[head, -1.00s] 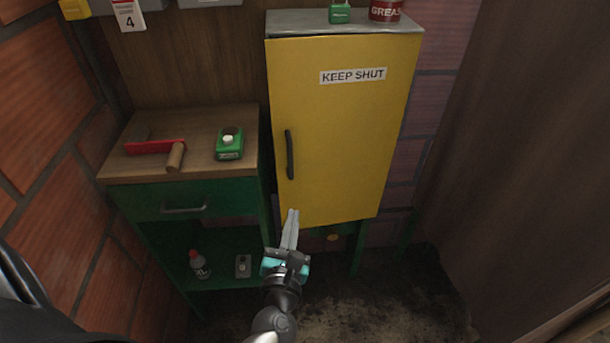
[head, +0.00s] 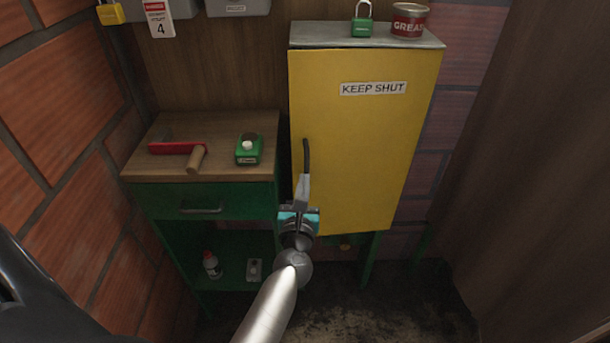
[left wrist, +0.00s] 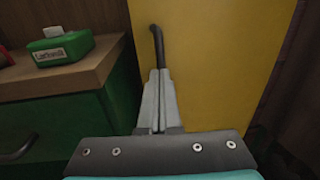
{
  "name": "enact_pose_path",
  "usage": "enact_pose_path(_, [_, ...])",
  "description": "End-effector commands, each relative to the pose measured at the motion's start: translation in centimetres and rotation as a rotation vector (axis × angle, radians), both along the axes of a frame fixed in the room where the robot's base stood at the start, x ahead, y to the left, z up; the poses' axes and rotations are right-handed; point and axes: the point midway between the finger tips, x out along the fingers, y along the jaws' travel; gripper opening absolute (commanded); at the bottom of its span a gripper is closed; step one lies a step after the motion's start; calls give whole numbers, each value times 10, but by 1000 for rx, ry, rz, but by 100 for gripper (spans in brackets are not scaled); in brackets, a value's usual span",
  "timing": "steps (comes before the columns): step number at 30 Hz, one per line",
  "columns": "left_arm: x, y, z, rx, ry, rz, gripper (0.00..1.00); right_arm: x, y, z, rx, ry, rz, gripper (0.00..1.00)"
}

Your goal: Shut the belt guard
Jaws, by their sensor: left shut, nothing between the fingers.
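The belt guard is a yellow door (head: 360,130) labelled KEEP SHUT, on a grey-topped cabinet. It looks closed or nearly so; I cannot tell whether a small gap remains at its edge. Its dark upright handle (head: 306,157) is near the door's left edge. My left gripper (head: 303,178) is shut and empty, with its fingertips at the handle's lower end. In the left wrist view the closed fingers (left wrist: 159,75) point up at the dark handle (left wrist: 158,45), in front of the yellow door (left wrist: 205,50). Whether they touch is unclear. My right gripper is out of view.
A green bench (head: 165,165) with a wooden top stands left of the cabinet, holding a red-and-wood tool (head: 180,149) and a green box (head: 249,150). A padlock (head: 362,22) and a grease tin (head: 409,20) stand on the cabinet. A brown wall (head: 520,160) rises at right.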

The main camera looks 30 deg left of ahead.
Motion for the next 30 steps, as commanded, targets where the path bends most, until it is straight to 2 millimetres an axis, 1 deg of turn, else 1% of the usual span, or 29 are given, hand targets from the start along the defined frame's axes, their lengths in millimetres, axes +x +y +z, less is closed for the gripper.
enact_pose_path(1, [7,3,0,0,-1,0,0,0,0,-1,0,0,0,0])
enact_pose_path(3, [14,6,0,0,-1,-1,0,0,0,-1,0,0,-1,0])
enact_pose_path(8, [23,11,0,1,0,-1,0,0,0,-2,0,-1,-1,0])
enact_pose_path(23, [28,14,-1,1,0,0,0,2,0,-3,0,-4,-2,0])
enact_pose_path(26, [35,21,-1,1,0,0,0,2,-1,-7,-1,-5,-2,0])
enact_pose_path(30, [48,36,-2,3,-1,0,0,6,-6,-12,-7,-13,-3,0])
